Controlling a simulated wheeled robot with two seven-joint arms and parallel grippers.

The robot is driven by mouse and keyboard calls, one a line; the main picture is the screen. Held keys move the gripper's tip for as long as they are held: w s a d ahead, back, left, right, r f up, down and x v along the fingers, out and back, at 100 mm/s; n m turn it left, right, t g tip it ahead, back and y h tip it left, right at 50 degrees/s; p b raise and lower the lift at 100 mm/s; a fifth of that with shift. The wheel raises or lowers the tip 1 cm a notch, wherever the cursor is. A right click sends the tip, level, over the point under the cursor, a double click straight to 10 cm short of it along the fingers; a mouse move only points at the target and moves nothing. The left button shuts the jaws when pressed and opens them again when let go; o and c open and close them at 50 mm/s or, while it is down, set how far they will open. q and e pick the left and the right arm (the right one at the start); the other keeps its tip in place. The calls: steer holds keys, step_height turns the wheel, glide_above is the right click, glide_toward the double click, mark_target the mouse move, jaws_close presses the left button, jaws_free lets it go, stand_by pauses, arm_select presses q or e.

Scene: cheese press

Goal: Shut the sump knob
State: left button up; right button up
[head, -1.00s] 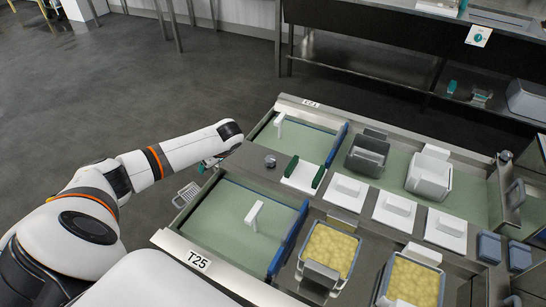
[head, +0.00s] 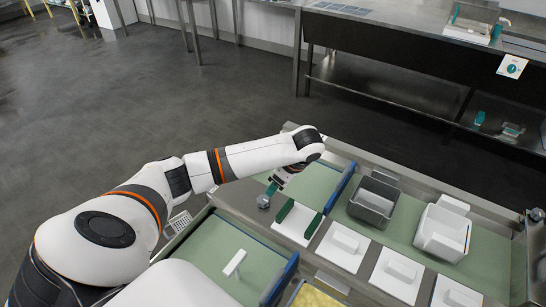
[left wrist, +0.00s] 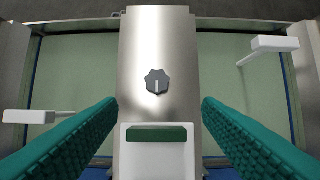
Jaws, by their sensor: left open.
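The sump knob (head: 263,201) is a small dark grey knob on the metal strip between two green-floored basins. In the left wrist view the knob (left wrist: 157,81) is lobed, and its white pointer line runs roughly up and down the picture. My left gripper (head: 275,182) is over the strip close to the knob, partly hidden by its own arm in the head view. In the left wrist view its two green ribbed fingers (left wrist: 158,108) are wide apart, with the knob centred beyond the tips. Nothing is between them. My right gripper is not in view.
A white plate with a green bar (left wrist: 156,134) is beside the knob. White handles stand over the left (left wrist: 30,117) and right (left wrist: 275,44) basins. The strip around the knob is clear.

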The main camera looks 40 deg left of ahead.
arm_select(q)
glide_toward(264, 200)
steer(key=shift+b+x, duration=0.3)
steer(key=shift+x, duration=0.75)
steer(key=x, duration=0.5)
steer(key=shift+a+f+b, duration=0.1)
steer(key=shift+f+b, duration=0.2)
steer(key=shift+b, duration=0.05)
steer(key=shift+a+f, duration=0.2)
steer(key=shift+f, duration=0.3)
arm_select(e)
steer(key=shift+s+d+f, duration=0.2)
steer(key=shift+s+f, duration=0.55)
